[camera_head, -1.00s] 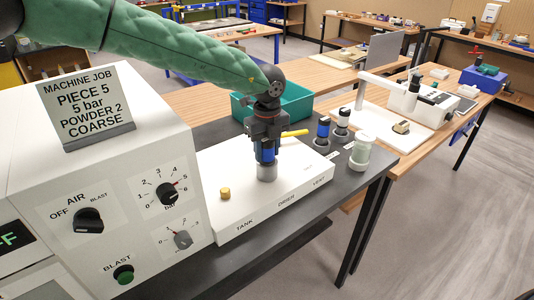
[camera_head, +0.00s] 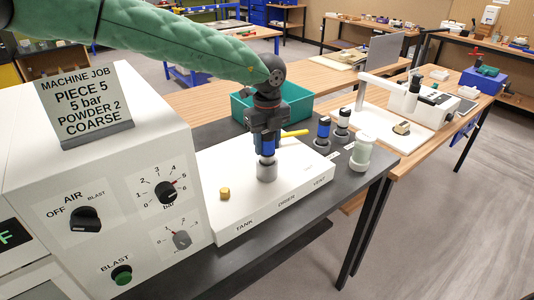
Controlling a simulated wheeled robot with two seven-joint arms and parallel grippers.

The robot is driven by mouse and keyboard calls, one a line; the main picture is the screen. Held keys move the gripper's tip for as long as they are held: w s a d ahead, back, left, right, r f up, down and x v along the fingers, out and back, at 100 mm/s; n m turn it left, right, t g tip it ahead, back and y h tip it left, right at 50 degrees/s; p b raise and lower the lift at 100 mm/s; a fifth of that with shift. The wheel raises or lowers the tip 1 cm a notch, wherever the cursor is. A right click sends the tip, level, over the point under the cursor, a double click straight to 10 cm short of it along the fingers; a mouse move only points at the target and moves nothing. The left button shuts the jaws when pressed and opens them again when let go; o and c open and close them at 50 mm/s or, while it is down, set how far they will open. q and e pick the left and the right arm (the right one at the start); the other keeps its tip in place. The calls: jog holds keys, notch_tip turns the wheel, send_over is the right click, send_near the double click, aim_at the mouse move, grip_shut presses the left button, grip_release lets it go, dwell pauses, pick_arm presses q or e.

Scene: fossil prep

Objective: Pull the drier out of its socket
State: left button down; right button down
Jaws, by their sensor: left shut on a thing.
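The drier (camera_head: 267,146) is an upright cylinder with a blue band and a paler lower part. It stands at the grey socket (camera_head: 267,172) on the white block (camera_head: 240,214), by the label DRIER. My left gripper (camera_head: 266,132) comes down from above and is shut on the drier's upper part, hiding its top. The drier's pale lower part shows between the blue band and the socket rim; whether its end is clear of the socket I cannot tell. My right gripper is not in view.
A teal tray (camera_head: 296,112) lies behind. The white machine (camera_head: 110,180) stands left.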

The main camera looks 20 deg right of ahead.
pick_arm(q)
jog(key=shift+r, duration=3.45)
jog(key=shift+r, duration=0.15)
jog(key=shift+r+b, duration=0.3)
jog(key=shift+r, duration=2.1)
